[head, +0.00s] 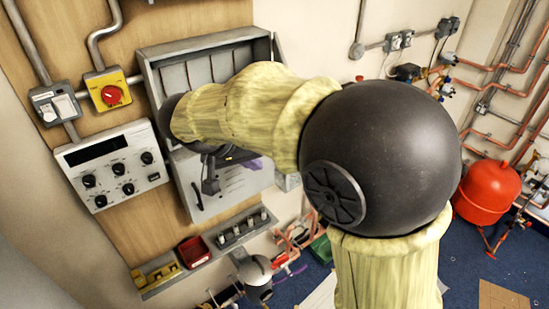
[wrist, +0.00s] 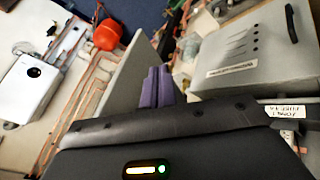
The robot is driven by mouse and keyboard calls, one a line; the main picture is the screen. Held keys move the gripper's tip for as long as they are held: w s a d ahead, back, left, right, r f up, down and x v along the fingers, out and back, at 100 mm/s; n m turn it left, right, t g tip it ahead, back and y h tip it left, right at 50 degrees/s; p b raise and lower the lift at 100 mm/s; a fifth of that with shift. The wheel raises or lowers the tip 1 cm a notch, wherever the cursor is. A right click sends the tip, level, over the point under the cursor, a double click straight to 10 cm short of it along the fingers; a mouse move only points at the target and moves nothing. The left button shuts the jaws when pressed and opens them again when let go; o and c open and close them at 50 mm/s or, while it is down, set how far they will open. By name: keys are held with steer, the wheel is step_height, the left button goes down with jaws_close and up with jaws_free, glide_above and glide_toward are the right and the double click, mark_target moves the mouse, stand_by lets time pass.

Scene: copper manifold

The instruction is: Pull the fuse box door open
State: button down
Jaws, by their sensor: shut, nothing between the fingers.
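The grey fuse box (head: 226,187) is on the wooden wall board in the head view, partly hidden behind my arm. Its lower face has slots and a dark handle-like bar near the left edge. In the wrist view a grey box with slots and a label (wrist: 240,55) is at the right, and a flat grey panel (wrist: 122,85) stands at the left. I cannot tell for certain which part is the door. My gripper (wrist: 157,82) has its purple fingers together and empty, in front of the gap between panel and box. Whether they touch the panel is unclear.
A dial panel (head: 114,165) and a yellow switch with a red knob (head: 111,93) are left of the box. A tray with a red bin (head: 194,252) is below it. A red tank (head: 485,192) and copper pipes are at the right.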

steer(key=d+p, duration=0.1)
steer(key=d+f, duration=0.1)
steer(key=d, duration=0.1)
steer(key=w+d+p, duration=0.1)
steer(key=shift+d+f+p, duration=0.2)
steer(key=shift+d+p, duration=0.15)
steer(key=shift+d, duration=0.05)
steer(key=shift+s, duration=0.1)
